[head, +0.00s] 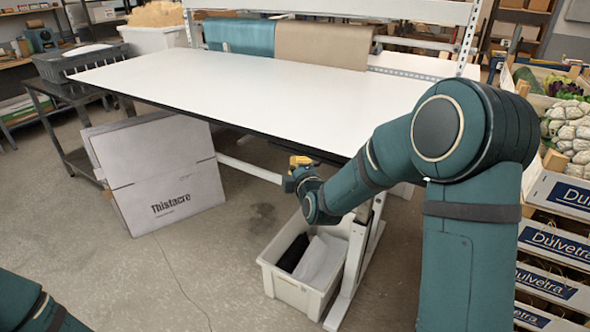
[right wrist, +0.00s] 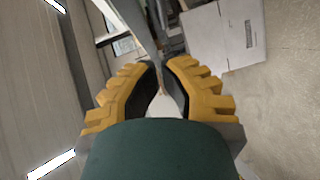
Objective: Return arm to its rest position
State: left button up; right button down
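My right arm comes in from the right in the head view, bent at the elbow and reaching out past the table's front edge. Its gripper (head: 301,163) is small and partly hidden there, with yellow showing, near the table edge and above the grey bin. In the right wrist view the right gripper's (right wrist: 162,66) two yellow fingers with black pads stand with a narrow gap between their tips and nothing held. Part of my left arm shows at the lower left of the head view; its gripper is out of sight.
A white table (head: 260,95) fills the middle. Below are a grey bin (head: 283,286) holding black and white items and a large white box (head: 160,175). Stacked crates (head: 555,240) stand at the right. A cart (head: 75,150) is at the left. Floor is clear in front.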

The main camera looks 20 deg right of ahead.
jog(key=s+r, duration=0.1)
jog(key=s, duration=0.8)
jog(key=s+a+f+m+g+y, duration=0.1)
jog(key=s+a+f+m+g, duration=0.2)
jog(key=f, duration=0.6)
jog(key=s+a+f+m+g+y, duration=0.2)
jog(key=a+f+m+g, duration=0.15)
jog(key=f, duration=0.45)
jog(key=s+a+f+m+g+y, duration=0.1)
jog(key=s+a+f+m+g, duration=0.3)
jog(key=s+f, duration=0.3)
jog(key=s+a+f+m+g+y, duration=0.1)
jog(key=s+a+f+m+g, duration=0.3)
jog(key=s, duration=0.5)
notch_tip(320, 180, down, 4)
jog(key=shift+a+r+m+p, duration=0.2)
jog(key=shift+a+m+p, duration=0.15)
jog(key=shift+m, duration=0.8)
